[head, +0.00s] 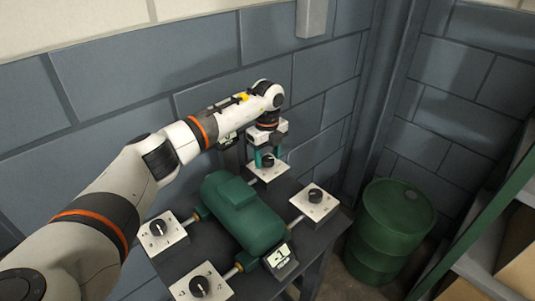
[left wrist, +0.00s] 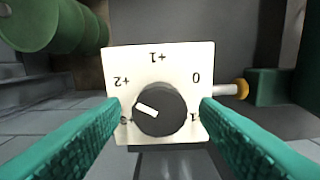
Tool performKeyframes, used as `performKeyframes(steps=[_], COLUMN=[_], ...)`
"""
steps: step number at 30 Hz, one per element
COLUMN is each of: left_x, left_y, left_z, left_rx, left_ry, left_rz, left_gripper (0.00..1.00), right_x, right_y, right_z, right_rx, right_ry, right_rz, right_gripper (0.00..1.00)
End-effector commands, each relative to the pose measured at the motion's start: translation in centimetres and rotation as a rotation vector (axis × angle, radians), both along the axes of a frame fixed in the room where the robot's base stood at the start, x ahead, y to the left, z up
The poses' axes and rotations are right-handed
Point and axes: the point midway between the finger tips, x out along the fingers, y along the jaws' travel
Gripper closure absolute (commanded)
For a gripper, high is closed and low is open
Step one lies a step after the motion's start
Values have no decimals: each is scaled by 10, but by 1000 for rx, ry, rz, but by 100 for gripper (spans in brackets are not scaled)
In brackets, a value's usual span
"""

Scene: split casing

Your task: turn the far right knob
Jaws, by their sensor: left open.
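The far right knob (head: 267,161) is a round black dial on a white plate, at the back of the dark table behind the green casing. In the left wrist view the same knob (left wrist: 166,118) has a white pointer directed left, between the +2 mark and a partly hidden mark below it. My left gripper (head: 268,156) is over this knob from above, its teal fingers open on either side. In the left wrist view the open left gripper (left wrist: 161,104) shows a small gap on each side of the knob. My right gripper is not in view.
Three other knob plates surround the green casing (head: 240,215): one at right (head: 325,207), one at left (head: 173,236), one in front (head: 215,290). A small display (head: 281,261) sits at the casing's front. A green barrel (head: 390,230) and shelf stand right; the wall is close behind.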

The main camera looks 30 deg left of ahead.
Motion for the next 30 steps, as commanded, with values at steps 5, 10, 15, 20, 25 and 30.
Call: performKeyframes(steps=[5,10,15,20,25,30], left_x=[0,0,0,0,1,1], left_y=[0,0,0,0,0,0], left_z=[0,0,0,1,1,1], left_rx=[0,0,0,0,0,0], left_ry=[0,-1,-1,-1,-1,-2], left_rz=[0,0,-1,-19,-83,-200], left_gripper=[46,73,89,89,89,89], right_x=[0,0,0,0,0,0], right_y=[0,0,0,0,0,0], right_z=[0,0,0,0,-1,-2], right_rx=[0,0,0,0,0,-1], right_ry=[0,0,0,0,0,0], right_rz=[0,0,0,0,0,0], right_gripper=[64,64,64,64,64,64])
